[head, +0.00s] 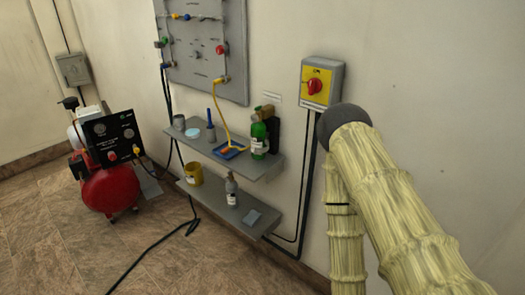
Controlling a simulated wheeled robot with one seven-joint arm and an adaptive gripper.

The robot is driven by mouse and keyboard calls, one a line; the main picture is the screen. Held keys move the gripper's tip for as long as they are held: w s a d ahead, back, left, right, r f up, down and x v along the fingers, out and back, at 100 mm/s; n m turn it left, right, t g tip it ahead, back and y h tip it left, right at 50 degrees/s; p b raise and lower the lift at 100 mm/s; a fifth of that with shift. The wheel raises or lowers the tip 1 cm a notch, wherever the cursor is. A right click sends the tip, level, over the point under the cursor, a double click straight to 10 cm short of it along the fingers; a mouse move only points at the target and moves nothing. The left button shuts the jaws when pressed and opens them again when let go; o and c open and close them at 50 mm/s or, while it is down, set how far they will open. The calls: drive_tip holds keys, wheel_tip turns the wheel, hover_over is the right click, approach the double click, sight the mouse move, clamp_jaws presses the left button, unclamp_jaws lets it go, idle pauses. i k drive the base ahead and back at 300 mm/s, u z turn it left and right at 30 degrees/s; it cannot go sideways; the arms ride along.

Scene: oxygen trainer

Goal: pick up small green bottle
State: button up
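A small green bottle (259,138) with a white label stands upright near the right end of the upper grey wall shelf (262,170). A dark object (274,130) stands right behind and beside it. My arm, in a pale yellow sleeve, fills the right side of the head view, to the right of the shelves. My gripper is outside the picture, so I cannot see its fingers or whether it holds anything.
The upper shelf also bears a blue tray (229,152), a light blue disc (192,133) and a grey cup (179,122). The lower shelf (212,202) holds a yellow cup (193,174) and a grey bottle (231,191). A red compressor (108,188) stands left; a black cable (150,260) crosses the floor.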

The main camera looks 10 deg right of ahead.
sight(258, 130)
drive_tip(key=u, duration=1.3)
drive_tip(key=i, duration=1.2)
drive_tip(key=z, duration=0.75)
